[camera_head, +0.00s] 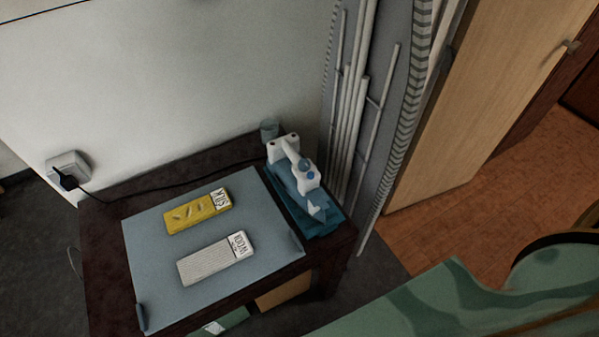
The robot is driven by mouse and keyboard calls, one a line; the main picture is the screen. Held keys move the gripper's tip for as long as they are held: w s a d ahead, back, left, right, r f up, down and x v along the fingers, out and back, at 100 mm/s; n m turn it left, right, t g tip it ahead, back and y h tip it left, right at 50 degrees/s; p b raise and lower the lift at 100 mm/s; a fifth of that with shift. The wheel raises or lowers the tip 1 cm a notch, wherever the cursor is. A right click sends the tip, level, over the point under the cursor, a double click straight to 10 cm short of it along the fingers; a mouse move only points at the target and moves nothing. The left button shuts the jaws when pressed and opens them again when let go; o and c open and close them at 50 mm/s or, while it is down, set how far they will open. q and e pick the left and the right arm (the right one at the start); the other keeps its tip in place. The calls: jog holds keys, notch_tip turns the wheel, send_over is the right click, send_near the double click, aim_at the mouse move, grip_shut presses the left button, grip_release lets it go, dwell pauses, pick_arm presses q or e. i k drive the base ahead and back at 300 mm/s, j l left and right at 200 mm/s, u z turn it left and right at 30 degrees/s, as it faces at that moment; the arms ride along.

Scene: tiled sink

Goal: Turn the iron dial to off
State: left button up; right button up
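The iron (290,151) is white with blue parts and stands at the back right corner of a dark table. It is on or against a folded teal cloth (317,226). A round blue part (305,165) shows on the iron and may be its dial; its setting is too small to read. Neither of my grippers is in view.
A blue-grey mat (164,276) on the table holds a yellow box (197,211) and a grey box (214,258). A black cord runs to a wall socket (68,168). A folded ironing board or rack (375,90) stands right of the table.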

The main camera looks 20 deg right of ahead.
aim_at(304, 163)
jog(key=k+l+z, duration=0.1)
jog(key=z, duration=0.25)
jog(key=k+l+z, duration=0.15)
jog(key=z, duration=0.2)
